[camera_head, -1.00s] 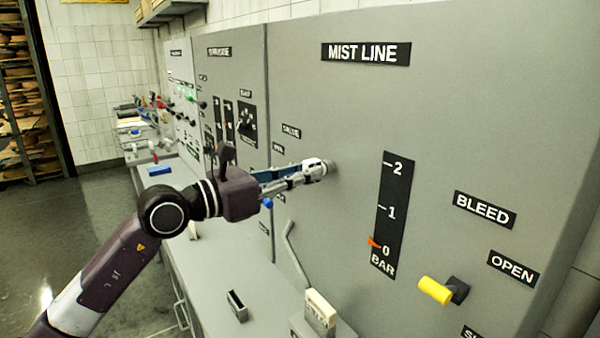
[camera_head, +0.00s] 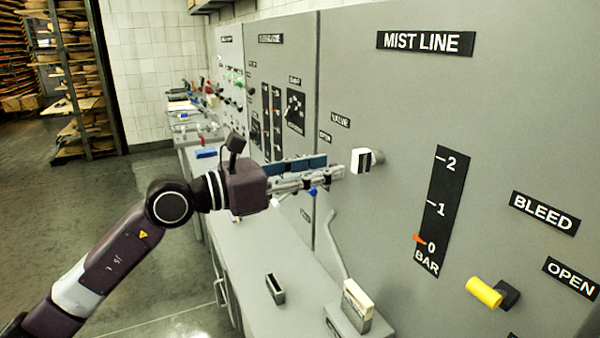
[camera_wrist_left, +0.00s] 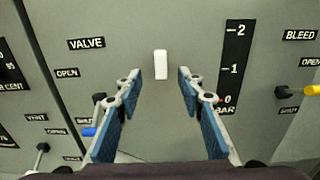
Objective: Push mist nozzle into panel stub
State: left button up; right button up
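The mist nozzle (camera_head: 357,161), white with a dark band, sits at the grey stub (camera_head: 377,157) on the panel below the MIST LINE label. How deep it sits cannot be told. In the left wrist view the nozzle (camera_wrist_left: 161,64) is an upright white block beyond and between my fingertips. My left gripper (camera_head: 338,172) is open and empty, just left of the nozzle, with a small gap to it. The left wrist view shows its two blue-padded fingers (camera_wrist_left: 159,76) spread apart. My right gripper is in neither view.
The grey panel (camera_head: 410,100) carries a BAR gauge (camera_head: 440,210), a yellow bleed lever (camera_head: 484,292) and a blue-tipped valve lever (camera_wrist_left: 90,131). Below, the counter (camera_head: 255,255) holds a small dark slotted holder (camera_head: 275,288) and a cream block (camera_head: 358,298) in a grey base.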

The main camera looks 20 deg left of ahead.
pick_arm(q)
jog(key=shift+v, duration=2.6)
jog(key=shift+d, duration=0.1)
